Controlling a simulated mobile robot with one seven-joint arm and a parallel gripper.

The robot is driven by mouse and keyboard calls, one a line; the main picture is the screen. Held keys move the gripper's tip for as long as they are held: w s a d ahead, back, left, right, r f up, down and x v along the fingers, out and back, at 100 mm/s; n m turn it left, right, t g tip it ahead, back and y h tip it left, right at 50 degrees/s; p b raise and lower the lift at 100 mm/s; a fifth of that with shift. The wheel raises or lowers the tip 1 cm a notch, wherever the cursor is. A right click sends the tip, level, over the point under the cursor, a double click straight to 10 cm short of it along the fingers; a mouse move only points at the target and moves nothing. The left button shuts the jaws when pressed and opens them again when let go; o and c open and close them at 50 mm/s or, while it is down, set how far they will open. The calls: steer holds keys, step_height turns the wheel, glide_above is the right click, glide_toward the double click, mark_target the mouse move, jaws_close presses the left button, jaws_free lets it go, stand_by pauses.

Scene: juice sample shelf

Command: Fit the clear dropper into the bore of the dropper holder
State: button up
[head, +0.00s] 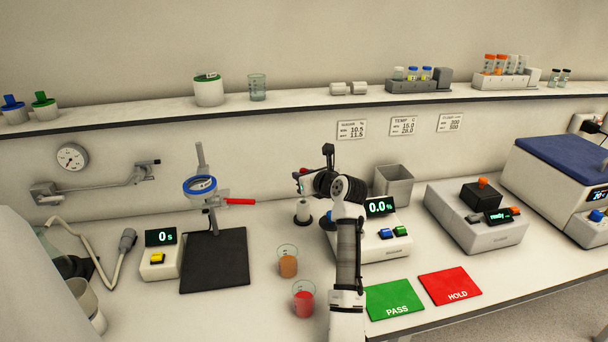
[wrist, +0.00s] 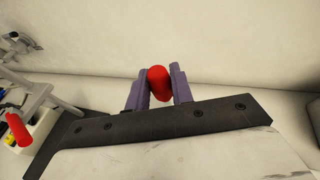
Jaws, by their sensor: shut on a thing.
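My gripper (wrist: 158,92) is shut on the red bulb of the dropper (wrist: 158,78), which sits between its two purple fingers in the wrist view. The dropper's clear tube is hidden below the bulb in that view. In the head view my gripper (head: 304,182) is partly covered by my own wrist. The dropper holder (head: 303,209) appears to be the small pale post on a dark round base, just below my gripper. I cannot tell whether the tube touches the holder or is inside its bore.
Cups of orange (head: 288,267) and red juice (head: 304,303) stand in front of the holder. A meter reading 0.0 (head: 382,243) is close on the right. A stand with a blue ring (head: 200,186) and red handle (head: 240,201) is on the left. The wall is behind.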

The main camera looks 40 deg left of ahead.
steer(key=shift+f, duration=1.55)
stand_by(0.4)
steer(key=o, duration=0.8)
steer(key=shift+c, duration=0.2)
steer(key=b+v, duration=0.3)
steer(key=v, duration=1)
steer(key=shift+s+d+r+b, duration=0.2)
steer(key=shift+d+b, duration=0.1)
steer(key=shift+b, duration=0.1)
